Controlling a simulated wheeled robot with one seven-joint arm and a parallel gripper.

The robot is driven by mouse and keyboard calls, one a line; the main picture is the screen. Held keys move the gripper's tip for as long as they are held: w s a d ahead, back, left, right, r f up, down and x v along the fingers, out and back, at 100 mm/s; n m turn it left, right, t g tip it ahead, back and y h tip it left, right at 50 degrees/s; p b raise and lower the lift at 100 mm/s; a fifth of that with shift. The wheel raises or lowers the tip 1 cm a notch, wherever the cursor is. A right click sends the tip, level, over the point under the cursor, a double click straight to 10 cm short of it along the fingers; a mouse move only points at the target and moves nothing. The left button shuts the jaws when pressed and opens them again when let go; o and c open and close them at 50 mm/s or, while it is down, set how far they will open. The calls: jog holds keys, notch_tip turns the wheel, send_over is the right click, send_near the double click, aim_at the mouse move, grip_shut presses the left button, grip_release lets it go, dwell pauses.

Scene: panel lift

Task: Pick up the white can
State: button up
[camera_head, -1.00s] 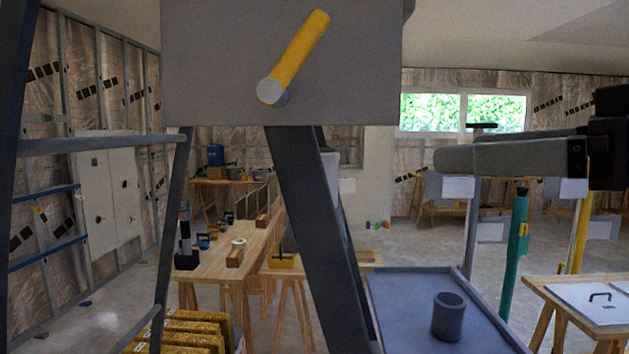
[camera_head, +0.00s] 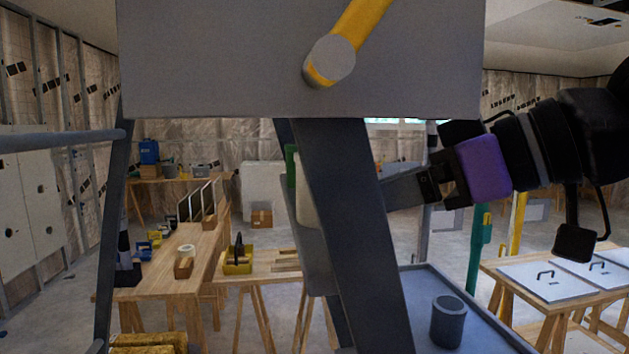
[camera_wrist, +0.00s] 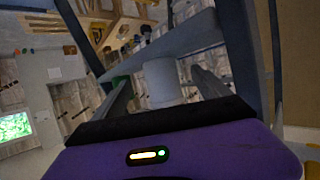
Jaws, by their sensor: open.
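The white can (camera_wrist: 162,80) is a plain pale cylinder, seen in the wrist view between the two fingers of my gripper (camera_wrist: 158,77). The fingers are apart, one on each side of it; I cannot tell whether either touches it. In the head view a strip of the can (camera_head: 305,195) shows at the left edge of a thick dark slanted strut, which hides the rest. My gripper (camera_head: 400,189) reaches in from the right, with its purple body visible and its fingertips hidden behind the strut.
The dark slanted strut (camera_head: 350,220) and a grey panel with a yellow handle (camera_head: 300,60) stand close in front. A green item (camera_head: 291,165) is beside the can. A dark grey cup (camera_head: 448,322) stands on a blue-grey tray (camera_head: 420,300). Wooden benches (camera_head: 180,260) are at left.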

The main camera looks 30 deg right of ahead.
aim_at(305, 186)
jog(key=w+a, duration=0.1)
jog(key=w, duration=0.1)
jog(key=w+a+p, duration=0.1)
jog(key=w, duration=0.2)
jog(key=w+a, duration=0.2)
jog(key=w, duration=0.1)
jog(key=shift+w+a+p, duration=0.1)
jog(key=shift+w+p, duration=0.05)
jog(key=shift+p, duration=0.2)
jog(key=shift+w+a+f, duration=0.15)
jog(key=shift+w+f, duration=0.1)
jog(key=shift+w, duration=0.05)
jog(key=c, duration=1.7)
